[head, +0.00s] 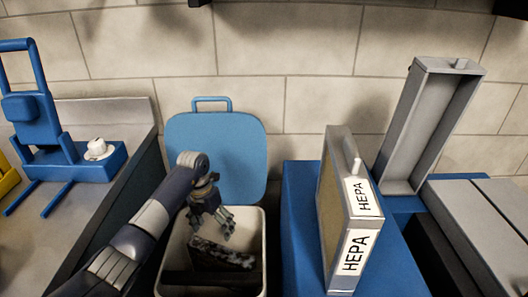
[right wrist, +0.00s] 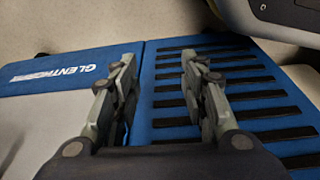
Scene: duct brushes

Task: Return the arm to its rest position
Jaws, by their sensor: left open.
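My left arm (head: 135,240) reaches in from the lower left in the head view. Its gripper (head: 227,226) is open and empty, pointing down above the mouth of a cream bin (head: 259,222). A dark, speckled block-like item (head: 222,254) lies inside the bin, below the fingers; I cannot tell exactly what it is. My right gripper (right wrist: 158,62) shows only in the right wrist view. Its two fingers are spread with nothing between them, above a blue surface with black strips (right wrist: 215,85).
The bin's blue lid (head: 220,150) stands open against the tiled wall. A HEPA filter (head: 345,215) stands on a blue surface (head: 300,190) to the right, near a tall grey frame (head: 430,120). A blue stand (head: 75,160) holds a white round item (head: 98,149) at left.

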